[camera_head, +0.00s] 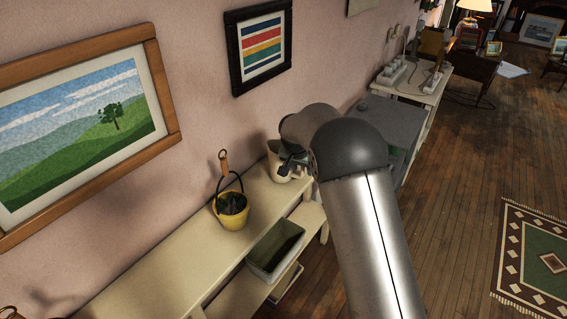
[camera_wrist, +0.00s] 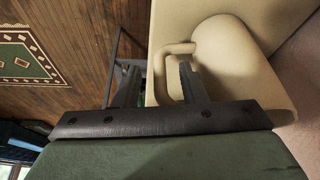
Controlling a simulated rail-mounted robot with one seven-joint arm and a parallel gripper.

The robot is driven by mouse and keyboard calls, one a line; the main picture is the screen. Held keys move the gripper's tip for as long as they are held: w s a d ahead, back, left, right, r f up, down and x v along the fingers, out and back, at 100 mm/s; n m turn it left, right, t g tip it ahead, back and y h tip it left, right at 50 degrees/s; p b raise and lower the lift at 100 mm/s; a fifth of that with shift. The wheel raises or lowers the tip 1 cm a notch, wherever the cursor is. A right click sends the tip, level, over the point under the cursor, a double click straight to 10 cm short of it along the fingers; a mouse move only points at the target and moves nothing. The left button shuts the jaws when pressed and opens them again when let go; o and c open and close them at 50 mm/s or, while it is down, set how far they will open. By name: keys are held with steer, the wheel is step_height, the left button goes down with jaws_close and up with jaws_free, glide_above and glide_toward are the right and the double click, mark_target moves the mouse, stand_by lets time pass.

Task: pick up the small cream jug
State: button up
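The small cream jug (camera_head: 275,159) stands at the far end of the cream shelf, partly hidden by my gripper and arm. In the wrist view the jug (camera_wrist: 235,62) fills the upper right, with its looped handle toward the left. My gripper (camera_wrist: 160,68) is open, its two dark fingers apart. The handle lies between the fingers, and the right finger appears to reach into the handle's loop. I cannot tell whether either finger touches it. In the head view my gripper (camera_head: 293,157) is small and dark beside the jug.
A yellow bucket (camera_head: 232,213) with a raised handle stands on the cream shelf (camera_head: 175,272), nearer than the jug. A bin (camera_head: 274,249) sits on the lower shelf. A grey cabinet (camera_head: 393,120) stands beyond. Framed pictures hang on the wall. Wooden floor lies open at right.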

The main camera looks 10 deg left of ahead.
steer(key=shift+w+f, duration=0.1)
steer(key=shift+f, duration=0.05)
jaws_close()
